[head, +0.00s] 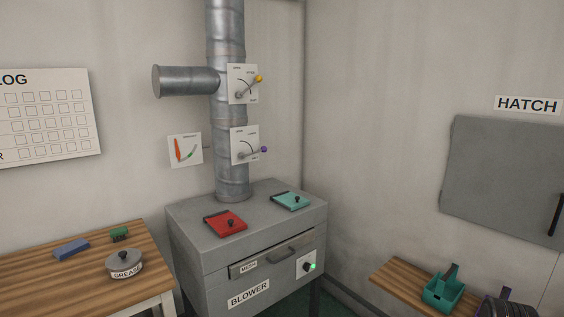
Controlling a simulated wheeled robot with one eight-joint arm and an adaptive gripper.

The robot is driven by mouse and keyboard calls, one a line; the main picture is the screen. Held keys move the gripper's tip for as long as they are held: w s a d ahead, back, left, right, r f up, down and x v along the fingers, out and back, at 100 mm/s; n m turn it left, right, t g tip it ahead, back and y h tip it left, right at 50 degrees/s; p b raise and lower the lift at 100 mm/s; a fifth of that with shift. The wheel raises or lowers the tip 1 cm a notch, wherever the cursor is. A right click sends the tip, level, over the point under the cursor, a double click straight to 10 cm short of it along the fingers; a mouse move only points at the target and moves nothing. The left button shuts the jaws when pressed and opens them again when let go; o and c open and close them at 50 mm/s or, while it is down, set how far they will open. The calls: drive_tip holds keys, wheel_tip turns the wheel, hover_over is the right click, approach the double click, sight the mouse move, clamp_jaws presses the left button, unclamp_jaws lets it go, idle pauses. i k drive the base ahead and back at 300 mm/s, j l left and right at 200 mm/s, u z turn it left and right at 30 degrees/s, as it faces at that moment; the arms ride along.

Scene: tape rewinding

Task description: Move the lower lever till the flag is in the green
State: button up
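The lower lever has a purple knob (264,150) and is mounted on a white plate (239,158) on the vertical metal duct; its arm points right and slightly up. The flag (178,148) is a red-orange strip on a small white gauge card (173,161) on the wall left of the duct. It stands steeply, leaning a little left. A short green mark (192,153) lies to the right of the flag, and the flag appears apart from it. My gripper is not in view.
An upper lever with a yellow knob (259,79) sits above. The grey blower (205,263) below carries a red plate (220,224) and a teal plate (291,200). A wooden table (60,280) with a grease tin (124,261) stands left; a shelf (395,283) with a teal caddy (440,296) stands right.

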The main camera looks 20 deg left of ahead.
sight(263, 149)
drive_tip(key=u, duration=1.25)
